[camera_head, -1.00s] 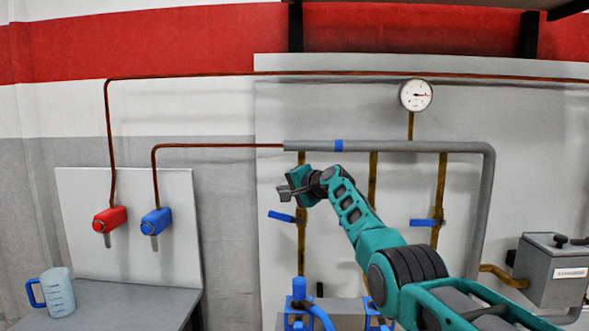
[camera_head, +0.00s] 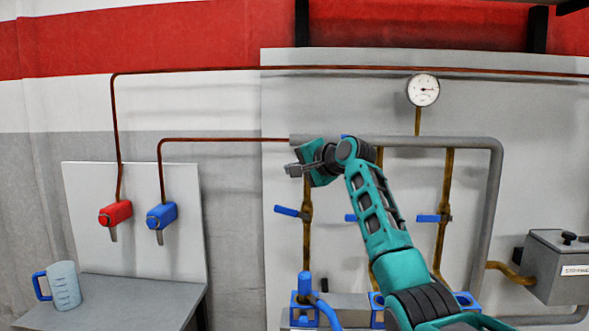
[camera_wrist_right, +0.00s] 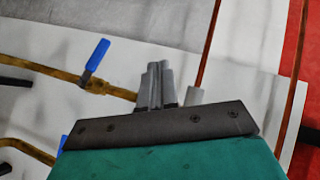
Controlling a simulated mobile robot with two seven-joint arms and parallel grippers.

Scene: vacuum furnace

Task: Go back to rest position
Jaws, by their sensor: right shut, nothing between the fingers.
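My right gripper (camera_head: 293,170) is raised in front of the wall panel in the head view, just below the grey horizontal pipe (camera_head: 430,143). Its fingers point left and are shut with nothing between them. In the right wrist view the closed grey fingers (camera_wrist_right: 155,85) show at the centre. A blue valve handle (camera_head: 287,211) on a brass pipe is just below the gripper in the head view. A blue handle on a brass pipe also shows left of the fingers in the right wrist view (camera_wrist_right: 95,58). My left gripper is not in view.
A red tap (camera_head: 115,212) and a blue tap (camera_head: 161,216) are on a white board at left. A blue-handled jug (camera_head: 65,286) stands on the grey table (camera_head: 140,300). A pressure gauge (camera_head: 423,90) is above. A grey box (camera_head: 560,265) is at right.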

